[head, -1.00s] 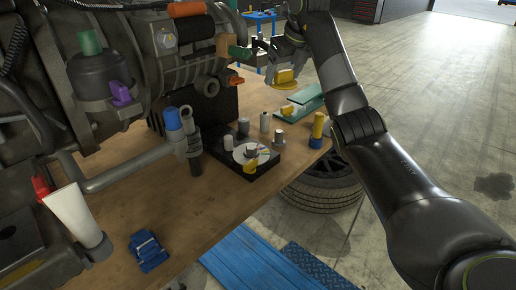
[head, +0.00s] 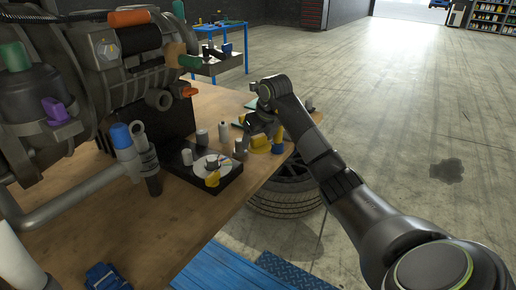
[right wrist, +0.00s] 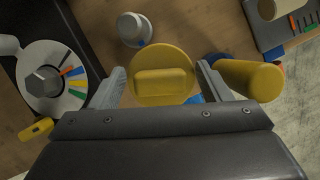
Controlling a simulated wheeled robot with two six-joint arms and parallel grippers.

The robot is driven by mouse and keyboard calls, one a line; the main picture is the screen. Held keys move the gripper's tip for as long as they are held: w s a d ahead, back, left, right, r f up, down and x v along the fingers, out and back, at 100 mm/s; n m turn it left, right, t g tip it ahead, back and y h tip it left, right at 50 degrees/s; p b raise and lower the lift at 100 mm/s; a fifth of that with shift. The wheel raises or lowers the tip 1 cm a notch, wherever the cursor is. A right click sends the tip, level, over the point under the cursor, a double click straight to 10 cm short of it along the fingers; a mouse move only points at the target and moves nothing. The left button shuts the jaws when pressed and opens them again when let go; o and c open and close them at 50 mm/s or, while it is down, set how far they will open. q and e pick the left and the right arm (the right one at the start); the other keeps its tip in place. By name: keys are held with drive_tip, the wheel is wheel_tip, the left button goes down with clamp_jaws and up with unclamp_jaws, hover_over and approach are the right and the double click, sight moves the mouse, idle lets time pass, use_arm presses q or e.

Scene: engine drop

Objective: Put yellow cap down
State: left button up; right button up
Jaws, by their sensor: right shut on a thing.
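The yellow cap (right wrist: 162,62) is round with a raised bar across its top. In the right wrist view it sits between the two fingers of my right gripper (right wrist: 160,84), which is shut on it. In the head view my right gripper (head: 260,134) is low over the far right corner of the workbench, with the yellow cap (head: 259,145) under it. I cannot tell whether the cap touches the bench top.
A yellow cylinder (right wrist: 252,80) stands close beside the right finger. A white-grey knob (right wrist: 131,28) is just beyond the cap. A black tray with a dial disc (head: 207,166) lies left on the workbench (head: 178,222). The engine (head: 105,80) fills the left.

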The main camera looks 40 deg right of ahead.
sight(260, 146)
drive_tip(key=shift+f+p, duration=0.3)
drive_tip(key=shift+f, duration=1.95)
drive_tip(key=shift+f, duration=0.15)
drive_tip(key=o, duration=0.8)
